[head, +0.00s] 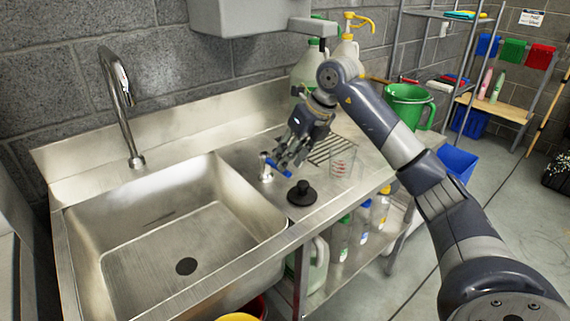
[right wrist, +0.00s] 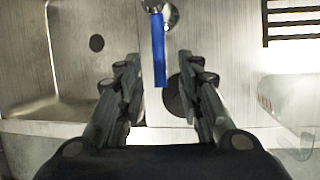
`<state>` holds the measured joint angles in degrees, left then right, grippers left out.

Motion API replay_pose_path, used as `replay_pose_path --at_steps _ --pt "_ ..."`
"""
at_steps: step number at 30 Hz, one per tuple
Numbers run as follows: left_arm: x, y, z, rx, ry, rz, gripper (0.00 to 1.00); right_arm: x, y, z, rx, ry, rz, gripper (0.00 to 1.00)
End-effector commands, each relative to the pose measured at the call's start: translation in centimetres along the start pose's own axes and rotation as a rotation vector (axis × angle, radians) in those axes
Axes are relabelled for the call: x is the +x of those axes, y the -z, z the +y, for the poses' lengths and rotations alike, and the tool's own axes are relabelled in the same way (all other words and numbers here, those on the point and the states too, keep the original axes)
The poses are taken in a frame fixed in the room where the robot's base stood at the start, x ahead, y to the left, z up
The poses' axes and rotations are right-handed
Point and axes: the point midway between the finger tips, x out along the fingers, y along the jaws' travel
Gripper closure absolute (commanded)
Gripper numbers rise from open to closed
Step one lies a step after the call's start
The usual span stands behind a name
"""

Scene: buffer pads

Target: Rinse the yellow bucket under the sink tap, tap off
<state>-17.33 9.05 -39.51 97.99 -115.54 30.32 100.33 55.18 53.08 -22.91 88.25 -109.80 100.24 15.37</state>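The steel sink (head: 225,178) is on the left, with a curved tap (head: 122,95) behind its basin. No water stream shows under the spout. A valve with a blue lever (head: 279,168) stands on the counter right of the basin. My right gripper (head: 291,157) is just above and behind this lever. In the right wrist view its fingers (right wrist: 158,78) are apart, with the blue lever (right wrist: 158,50) ahead between them and no clear contact. A yellow rim (head: 238,317), perhaps the bucket, shows at the bottom edge, mostly cut off. My left gripper is not in view.
A black plunger-like stopper (head: 301,193) and a clear cup (head: 342,160) stand on the counter near my right gripper. Large jugs (head: 308,68) stand behind my arm. A green bucket (head: 408,105) is further right. Bottles (head: 363,220) fill the shelf below. The basin is empty.

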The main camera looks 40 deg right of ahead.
Motion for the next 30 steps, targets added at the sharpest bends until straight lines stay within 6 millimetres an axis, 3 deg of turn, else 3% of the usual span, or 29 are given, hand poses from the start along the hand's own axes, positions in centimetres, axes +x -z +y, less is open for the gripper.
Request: replay_pose_path --at_steps 6,17,22,30 --pt "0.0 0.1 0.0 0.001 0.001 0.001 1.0 2.6 0.0 0.0 0.0 -0.001 0.001 0.66" --pt "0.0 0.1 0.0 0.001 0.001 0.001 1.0 3.2 0.0 0.0 0.0 0.0 0.0 0.66" --pt "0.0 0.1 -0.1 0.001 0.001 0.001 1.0 3.2 0.0 0.0 0.0 0.0 0.0 1.0" --pt "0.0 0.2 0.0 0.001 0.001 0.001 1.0 3.1 -0.1 -0.1 -0.002 -0.001 0.0 1.0"
